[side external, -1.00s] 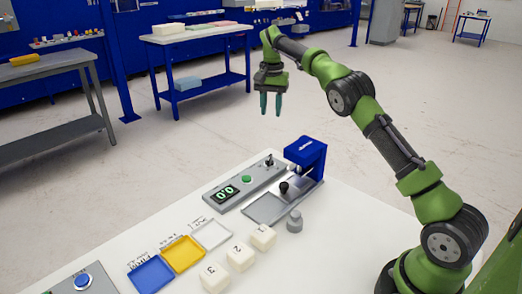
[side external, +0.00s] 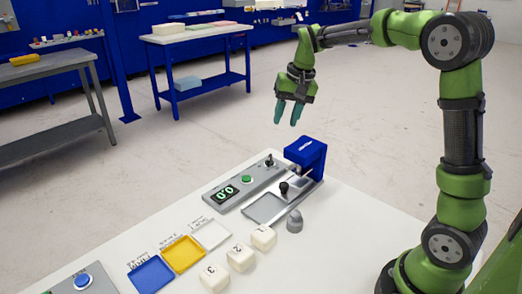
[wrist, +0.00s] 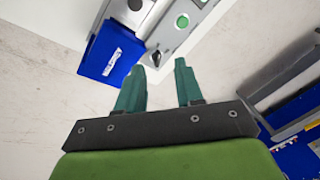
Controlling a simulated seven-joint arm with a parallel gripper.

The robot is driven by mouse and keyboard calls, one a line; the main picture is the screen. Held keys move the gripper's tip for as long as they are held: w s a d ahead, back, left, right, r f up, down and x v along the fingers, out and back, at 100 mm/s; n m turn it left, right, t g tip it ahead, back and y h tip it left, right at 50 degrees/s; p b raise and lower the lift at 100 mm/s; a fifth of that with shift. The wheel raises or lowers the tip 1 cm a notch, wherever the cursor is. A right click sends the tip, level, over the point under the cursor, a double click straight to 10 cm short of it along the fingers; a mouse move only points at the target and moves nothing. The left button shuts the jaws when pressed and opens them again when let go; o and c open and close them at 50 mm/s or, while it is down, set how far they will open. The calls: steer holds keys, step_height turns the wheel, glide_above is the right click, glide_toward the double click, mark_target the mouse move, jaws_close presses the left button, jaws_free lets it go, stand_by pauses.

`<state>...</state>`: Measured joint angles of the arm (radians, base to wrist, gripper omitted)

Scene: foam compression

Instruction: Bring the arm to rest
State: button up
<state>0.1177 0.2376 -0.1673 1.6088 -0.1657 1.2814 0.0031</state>
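My gripper (side external: 287,114) hangs in the air above and behind the blue-headed test device, its two teal fingers apart with nothing between them. In the wrist view the fingers (wrist: 160,80) are also apart and empty. The arm is folded, with its elbow high at the right. The foam compression device (side external: 265,190) stands on the white table (side external: 340,235), with a blue head (side external: 307,155) at its back end. The blue head also shows in the wrist view (wrist: 108,55).
Three numbered white blocks (side external: 240,257) stand in a row on the table. Beside them are a blue tray (side external: 151,274), a yellow tray (side external: 183,254) and a white tray (side external: 211,235). A grey knobbed weight (side external: 294,222) stands near the device.

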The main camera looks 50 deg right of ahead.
steer(key=s+a+n+t, duration=0.2)
steer(key=s+a, duration=0.4)
steer(key=s, duration=0.4)
steer(key=s+a+r+n+t+y, duration=0.1)
steer(key=s+a+n+t, duration=0.1)
steer(key=s+a, duration=0.4)
steer(key=shift+s+a+r+t, duration=0.15)
steer(key=shift+s+t, duration=0.15)
steer(key=shift+s, duration=1.95)
